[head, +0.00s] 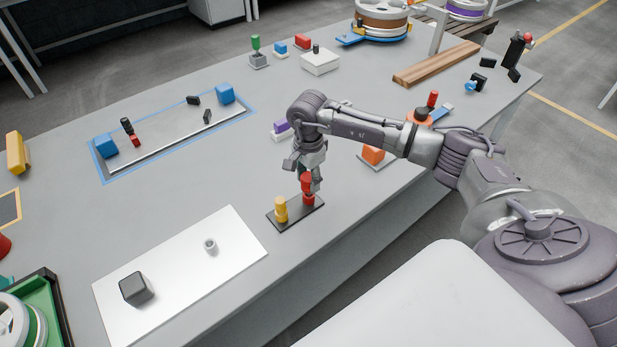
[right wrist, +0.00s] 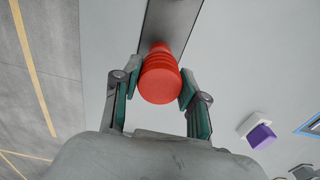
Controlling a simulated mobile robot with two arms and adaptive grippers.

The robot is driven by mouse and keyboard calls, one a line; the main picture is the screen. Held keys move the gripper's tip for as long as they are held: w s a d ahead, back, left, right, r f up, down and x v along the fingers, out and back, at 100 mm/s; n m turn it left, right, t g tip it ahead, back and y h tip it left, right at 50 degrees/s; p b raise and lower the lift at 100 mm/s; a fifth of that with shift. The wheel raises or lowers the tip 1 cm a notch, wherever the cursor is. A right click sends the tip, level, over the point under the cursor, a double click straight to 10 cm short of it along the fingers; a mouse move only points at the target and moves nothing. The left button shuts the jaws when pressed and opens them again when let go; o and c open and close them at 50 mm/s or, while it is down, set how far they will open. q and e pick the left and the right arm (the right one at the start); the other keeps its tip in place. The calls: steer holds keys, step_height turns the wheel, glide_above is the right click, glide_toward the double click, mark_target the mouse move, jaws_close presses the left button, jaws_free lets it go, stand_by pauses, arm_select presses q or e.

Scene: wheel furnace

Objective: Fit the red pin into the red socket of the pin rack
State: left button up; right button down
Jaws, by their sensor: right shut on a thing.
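The pin rack (head: 275,216) is a dark flat plate near the table's front edge. A yellow piece (head: 281,210) stands at its left end and the red socket (head: 308,199) at its right end. My right gripper (head: 308,184) is over the right end, shut on the red pin (head: 306,179), which looks upright and in line with the socket. I cannot tell how deep the pin sits. In the right wrist view, the red pin (right wrist: 160,82) is between the fingers of the gripper (right wrist: 161,84), with the dark rack (right wrist: 172,20) behind. The socket is mostly hidden there.
A white board (head: 180,275) with a dark block (head: 137,289) and a small grey ring (head: 210,245) lies left of the rack. An orange block (head: 373,155) and a purple block (head: 281,127) stand near my right arm. Bare table lies behind the rack.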

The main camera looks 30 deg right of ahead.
steer(key=shift+f+b, duration=0.95)
steer(key=shift+f, duration=0.2)
steer(key=c, duration=0.5)
jaws_free()
steer(key=shift+c, duration=0.2)
